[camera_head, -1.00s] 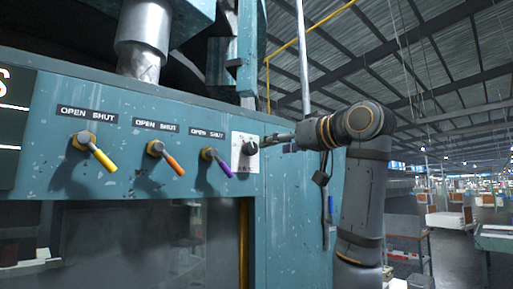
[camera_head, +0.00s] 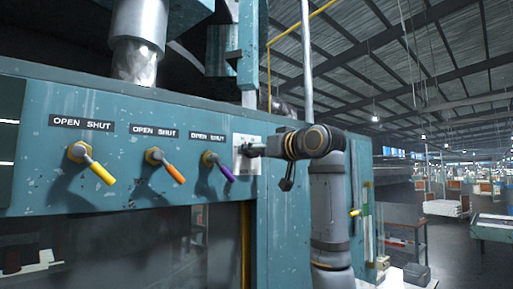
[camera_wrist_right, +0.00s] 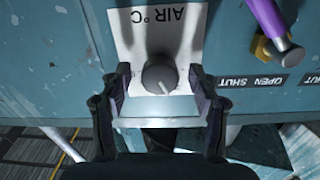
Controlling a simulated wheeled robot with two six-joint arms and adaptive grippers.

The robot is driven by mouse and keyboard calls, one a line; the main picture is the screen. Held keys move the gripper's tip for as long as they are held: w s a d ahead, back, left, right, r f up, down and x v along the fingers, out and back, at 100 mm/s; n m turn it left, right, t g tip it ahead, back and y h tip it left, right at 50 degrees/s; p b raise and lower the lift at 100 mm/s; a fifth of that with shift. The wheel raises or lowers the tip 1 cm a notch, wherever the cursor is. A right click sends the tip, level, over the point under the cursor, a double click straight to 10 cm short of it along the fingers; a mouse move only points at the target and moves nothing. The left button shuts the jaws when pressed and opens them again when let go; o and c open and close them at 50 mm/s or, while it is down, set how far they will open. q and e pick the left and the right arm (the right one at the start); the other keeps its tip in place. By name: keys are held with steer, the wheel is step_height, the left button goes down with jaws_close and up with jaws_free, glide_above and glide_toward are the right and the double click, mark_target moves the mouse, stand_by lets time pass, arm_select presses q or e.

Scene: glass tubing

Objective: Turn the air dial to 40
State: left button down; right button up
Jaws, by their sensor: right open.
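The air dial (camera_wrist_right: 159,76) is a round dark knob on a white plate (camera_wrist_right: 135,40) lettered "AIR °C", which reads upside down in the right wrist view. A pale pointer mark shows on the knob's lower edge, slightly right of centre; I cannot read its number. In the head view the plate (camera_head: 242,163) sits right of the purple lever, and my gripper largely hides the dial. My right gripper (camera_wrist_right: 160,80) is open, with one finger on each side of the knob and a visible gap to both. My left gripper is not in view.
A yellow lever (camera_head: 100,171), an orange lever (camera_head: 173,173) and a purple lever (camera_head: 224,170) stick out of the blue panel under "OPEN SHUT" labels. The purple lever (camera_wrist_right: 265,20) is close beside the plate.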

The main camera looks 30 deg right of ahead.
steer(key=shift+s, duration=0.15)
steer(key=shift+c, duration=0.5)
steer(key=shift+c, duration=1.3)
steer(key=c, duration=0.8)
steer(key=m+b, duration=0.3)
steer(key=m, duration=0.6)
steer(key=shift+r+m+b, duration=0.1)
steer(key=shift+m+b, duration=0.2)
steer(key=shift+b, duration=0.05)
